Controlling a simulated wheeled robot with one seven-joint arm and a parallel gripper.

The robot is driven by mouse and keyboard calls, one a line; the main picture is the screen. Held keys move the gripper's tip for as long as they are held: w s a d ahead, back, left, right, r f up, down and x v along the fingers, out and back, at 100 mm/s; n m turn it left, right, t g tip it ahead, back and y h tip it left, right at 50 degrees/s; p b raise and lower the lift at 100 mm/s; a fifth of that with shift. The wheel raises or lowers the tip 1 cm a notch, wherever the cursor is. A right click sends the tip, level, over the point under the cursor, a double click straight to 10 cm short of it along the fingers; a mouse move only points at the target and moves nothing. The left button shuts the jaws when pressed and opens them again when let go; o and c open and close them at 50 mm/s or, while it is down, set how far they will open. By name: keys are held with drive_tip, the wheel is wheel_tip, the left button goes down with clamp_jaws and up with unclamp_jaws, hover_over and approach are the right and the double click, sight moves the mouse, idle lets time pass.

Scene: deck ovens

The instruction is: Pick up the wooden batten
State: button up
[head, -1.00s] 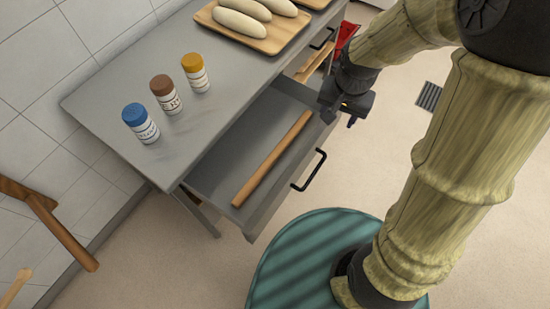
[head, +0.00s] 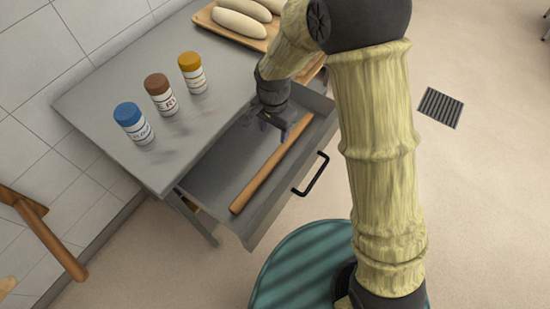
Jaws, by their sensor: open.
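The wooden batten (head: 256,182) is a long, slim brown stick. It lies slanting in the open drawer (head: 207,181), along the drawer's front side, with its near end at the lower left. My gripper (head: 275,131) is open and empty, pointing down over the drawer, above or beside the batten's upper part. I cannot tell the exact height between the fingers and the batten. My wrist and arm hide part of the drawer's far end.
The drawer's black handle (head: 313,176) sticks out at the front. Blue-capped (head: 134,124), brown-capped (head: 160,95) and yellow-capped (head: 192,73) jars stand on the grey counter (head: 110,88). A wooden tray (head: 207,18) holds pale loaves. A floor drain (head: 440,107) lies at right.

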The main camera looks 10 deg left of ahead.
hover_over(275, 157)
wheel_tip(275, 157, down, 10)
drive_tip(key=shift+s+a+r, duration=0.1)
drive_tip(key=shift+a+r, duration=0.05)
drive_tip(key=shift+r, duration=0.1)
drive_tip(key=shift+w+d+f, duration=0.1)
drive_tip(key=shift+w+f, duration=0.05)
drive_tip(key=shift+f, duration=1.2)
drive_tip(key=shift+w+d+f, duration=0.1)
drive_tip(key=shift+w+f, duration=0.05)
drive_tip(key=shift+f, duration=1.15)
drive_tip(key=shift+s+a+r, duration=0.1)
drive_tip(key=shift+s+a, duration=0.1)
drive_tip(key=shift+s, duration=0.05)
drive_tip(key=shift+w+d, duration=0.15)
drive_tip(key=shift+d, duration=0.15)
drive_tip(key=shift+a, duration=0.1)
clamp_jaws()
drive_tip(key=shift+r, duration=0.1)
wheel_tip(275, 157, up, 10)
